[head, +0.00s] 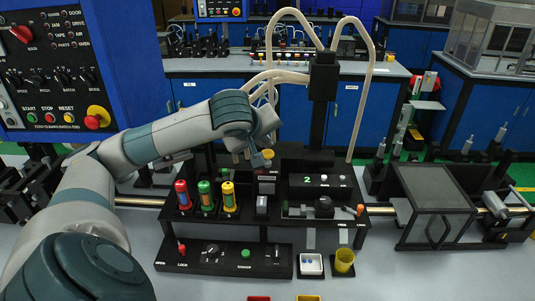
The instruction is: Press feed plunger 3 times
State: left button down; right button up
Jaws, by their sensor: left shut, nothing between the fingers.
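My left arm comes in from the left, and my left gripper (262,160) points down over the back part of the black tape station (340,233). Its fingers look shut with nothing between them. Right beside the fingertips is a small yellow-orange knob (268,154), perhaps the feed plunger top; a label plate (266,178) is just below it. The gripper and wrist partly hide this spot, so I cannot tell whether the fingers touch the knob or how far it is pressed. My right gripper is not in view.
Red (182,194), green (205,195) and yellow (229,196) cylinders stand left of the gripper. A black post (322,85) with pale hoses rises right behind it.

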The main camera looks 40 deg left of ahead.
aim_at(266, 154)
pick_arm(q)
jog(key=shift+f+b, duration=1.45)
jog(key=shift+b, duration=0.3)
dwell(2.1)
jog(key=shift+r, duration=0.15)
jog(key=shift+r+p, duration=0.8)
jog(key=shift+r, duration=0.75)
jog(key=shift+r, duration=0.15)
jog(key=shift+r+p, duration=1.55)
jog(key=shift+r, duration=0.85)
jog(key=shift+r, duration=0.1)
